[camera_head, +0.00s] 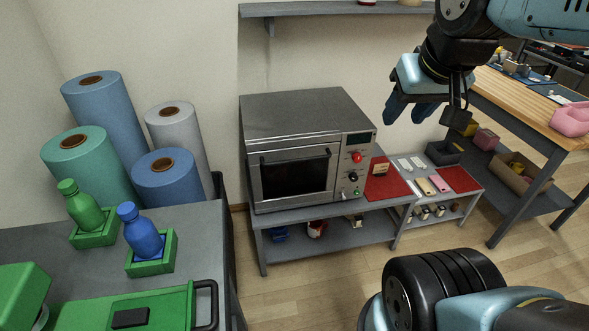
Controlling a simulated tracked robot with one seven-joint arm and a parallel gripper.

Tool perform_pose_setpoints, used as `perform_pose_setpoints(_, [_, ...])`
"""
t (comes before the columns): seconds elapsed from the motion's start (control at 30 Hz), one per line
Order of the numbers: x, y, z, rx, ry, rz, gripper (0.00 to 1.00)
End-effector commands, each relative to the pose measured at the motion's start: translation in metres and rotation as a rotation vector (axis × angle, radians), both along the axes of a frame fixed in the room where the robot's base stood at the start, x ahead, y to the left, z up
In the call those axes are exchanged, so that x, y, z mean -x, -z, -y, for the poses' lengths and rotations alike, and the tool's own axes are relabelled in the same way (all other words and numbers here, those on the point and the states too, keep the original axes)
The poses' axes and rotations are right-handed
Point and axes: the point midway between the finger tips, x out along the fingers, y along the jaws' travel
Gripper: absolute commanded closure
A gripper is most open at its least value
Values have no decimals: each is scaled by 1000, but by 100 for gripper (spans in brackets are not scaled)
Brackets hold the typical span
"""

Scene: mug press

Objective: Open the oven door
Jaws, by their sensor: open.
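The oven (305,103) is a grey metal box on a low grey bench against the wall. Its door (296,178) has a dark window and looks shut. A dark bar handle (294,155) runs across the top of the door. A control panel (355,168) with a red button and knobs is to the right of the door. My gripper (411,112) hangs pointing down at the upper right, in front of and to the right of the oven in the picture. Its blue fingers are apart, and it appears empty. It is apart from the handle.
The low bench (330,238) also bears red mats (383,187) and small parts. A grey shelf (340,9) is above the oven. At left, a grey table (203,228) holds green and blue bottles, with large rolls (103,110) behind. A wooden workbench (515,95) stands at right. The floor before the oven is partly clear.

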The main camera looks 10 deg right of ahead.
Motion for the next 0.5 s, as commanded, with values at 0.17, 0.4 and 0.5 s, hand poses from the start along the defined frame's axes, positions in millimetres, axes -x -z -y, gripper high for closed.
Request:
perform_pose_setpoints(0.17, [-5,5,-4,-36,33,-31,59])
perform_pose_setpoints(0.4, [-30,33,-24,-223,223,-191,59])
perform_pose_setpoints(0.5, [-42,46,-33,-310,323,-268,59])
